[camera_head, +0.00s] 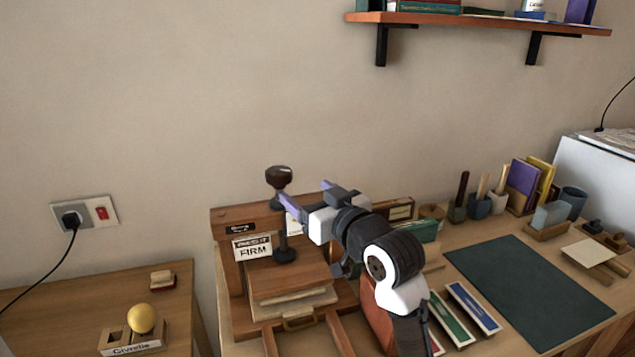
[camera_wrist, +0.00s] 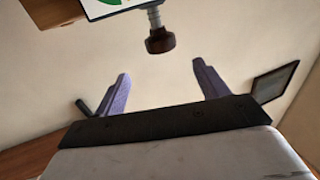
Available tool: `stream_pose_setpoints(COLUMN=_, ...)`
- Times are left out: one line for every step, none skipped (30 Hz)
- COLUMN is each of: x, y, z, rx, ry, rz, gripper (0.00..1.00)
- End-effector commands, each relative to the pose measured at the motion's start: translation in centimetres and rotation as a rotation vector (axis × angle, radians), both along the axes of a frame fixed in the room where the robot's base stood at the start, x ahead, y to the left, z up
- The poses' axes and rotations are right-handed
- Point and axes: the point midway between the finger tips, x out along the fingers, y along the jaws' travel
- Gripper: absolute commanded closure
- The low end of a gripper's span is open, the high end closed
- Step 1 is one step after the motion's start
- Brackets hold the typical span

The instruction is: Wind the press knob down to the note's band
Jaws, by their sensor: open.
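The press knob (camera_head: 279,176) is dark brown and sits on top of an upright screw above the wooden press (camera_head: 290,285). A white note (camera_head: 252,248) on the press front reads "PRESS IT" and "FIRM". My gripper (camera_head: 308,195) is open, with purple fingers, just right of the knob. In the wrist view the knob (camera_wrist: 160,40) lies beyond the fingertips, roughly centred between them and not gripped. A white card with a coloured band (camera_wrist: 105,7) shows partly at that view's top edge. The lower screw is partly hidden by my gripper.
A dark green mat (camera_head: 530,290) lies on the desk at right, with cups and books (camera_head: 525,185) behind it. A side table (camera_head: 180,300) at left holds a yellow ball (camera_head: 141,318). A shelf (camera_head: 480,22) hangs above. Wall space around the knob is clear.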

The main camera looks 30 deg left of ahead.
Motion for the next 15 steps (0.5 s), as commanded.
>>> stream_pose_setpoints(x=-0.2, y=0.6, z=-0.3, rx=0.005, ry=-0.004, rz=0.006, gripper=0.27)
stream_pose_setpoints(x=-0.2, y=0.9, z=-0.3, rx=0.008, ry=-0.006, rz=0.009, gripper=0.27)
stream_pose_setpoints(x=-0.3, y=1.2, z=-0.3, rx=0.010, ry=-0.008, rz=0.011, gripper=0.27)
stream_pose_setpoints(x=-0.2, y=1.4, z=-0.2, rx=0.011, ry=-0.008, rz=0.012, gripper=0.27)
stream_pose_setpoints(x=-0.2, y=1.6, z=-0.2, rx=0.011, ry=-0.008, rz=0.012, gripper=0.27)
stream_pose_setpoints(x=0.0, y=1.9, z=-0.1, rx=0.011, ry=-0.008, rz=0.012, gripper=0.27)
stream_pose_setpoints(x=0.2, y=2.2, z=-0.1, rx=0.011, ry=-0.008, rz=0.012, gripper=0.27)
stream_pose_setpoints(x=0.4, y=2.6, z=0.0, rx=0.011, ry=-0.007, rz=0.011, gripper=0.27)
stream_pose_setpoints(x=0.6, y=3.2, z=0.0, rx=0.010, ry=-0.008, rz=0.012, gripper=0.27)
stream_pose_setpoints(x=0.8, y=3.8, z=0.0, rx=0.009, ry=-0.007, rz=0.013, gripper=0.27)
stream_pose_setpoints(x=1.1, y=4.3, z=0.1, rx=0.009, ry=-0.006, rz=0.013, gripper=0.27)
stream_pose_setpoints(x=1.4, y=5.1, z=0.1, rx=0.008, ry=-0.007, rz=0.012, gripper=0.27)
stream_pose_setpoints(x=1.7, y=5.7, z=0.1, rx=0.009, ry=-0.007, rz=0.013, gripper=0.27)
stream_pose_setpoints(x=1.9, y=6.4, z=0.1, rx=0.008, ry=-0.007, rz=0.012, gripper=0.27)
stream_pose_setpoints(x=2.3, y=7.1, z=0.2, rx=0.008, ry=-0.008, rz=0.011, gripper=0.27)
